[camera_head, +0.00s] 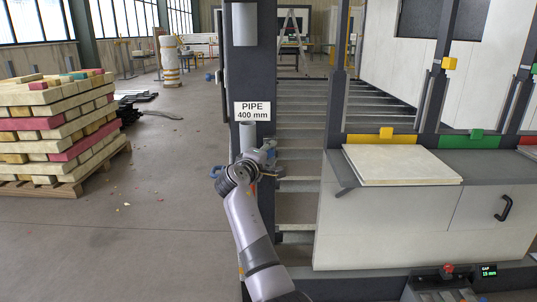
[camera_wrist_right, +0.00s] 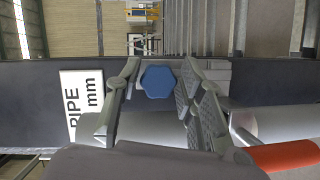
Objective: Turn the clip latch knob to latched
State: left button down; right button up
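A blue hexagonal clip latch knob (camera_wrist_right: 158,82) shows face-on in the right wrist view, against the dark post. My right gripper (camera_wrist_right: 160,64) is open, with one finger on each side of the knob. A narrow gap shows between the knob and each finger, so it does not look gripped. In the head view my right gripper (camera_head: 262,157) is at the dark post, below the PIPE 400 mm label (camera_head: 252,111). There the gripper makes the knob hard to pick out. Whether the latch is open or latched cannot be told. My left gripper is out of view.
A grey pipe shows below the label, close to the gripper. Rack rungs (camera_head: 300,185) lie right of the post. A white cabinet (camera_head: 400,225) with a pale board (camera_head: 403,166) stands at right.

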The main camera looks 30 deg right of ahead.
jog(key=shift+a, duration=0.15)
jog(key=v, duration=1.2)
